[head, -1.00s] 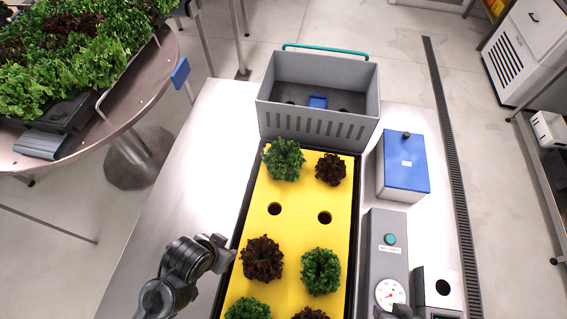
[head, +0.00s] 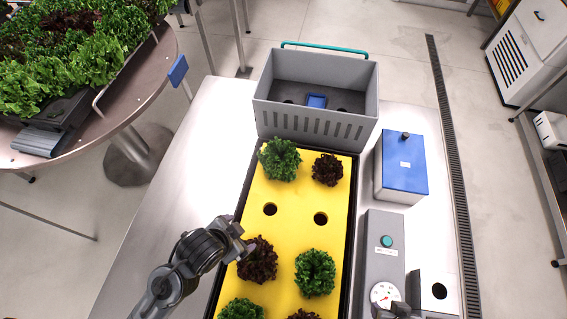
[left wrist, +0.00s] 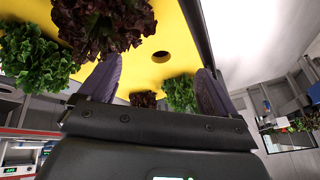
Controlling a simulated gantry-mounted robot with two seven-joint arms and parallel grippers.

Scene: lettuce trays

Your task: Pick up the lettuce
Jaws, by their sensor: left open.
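A yellow planting board (head: 290,233) in a dark tray holds green and dark red lettuces in two columns. My left gripper (head: 246,249) is at the board's left edge, beside a dark red lettuce (head: 260,261). In the left wrist view my left gripper (left wrist: 158,80) is open, its two fingers apart with nothing held between them. A dark red lettuce (left wrist: 105,22) hangs close to the left-hand finger there. A green lettuce (head: 315,273) stands to the right of the dark red one. My right gripper is not clearly seen.
Two empty holes (head: 270,209) lie mid-board. A green lettuce (head: 280,158) and a dark red one (head: 327,169) stand at the far end. Beyond is a grey crate (head: 310,126). A blue-lidded box (head: 404,163) and a gauge unit (head: 385,257) stand right; bare table lies left.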

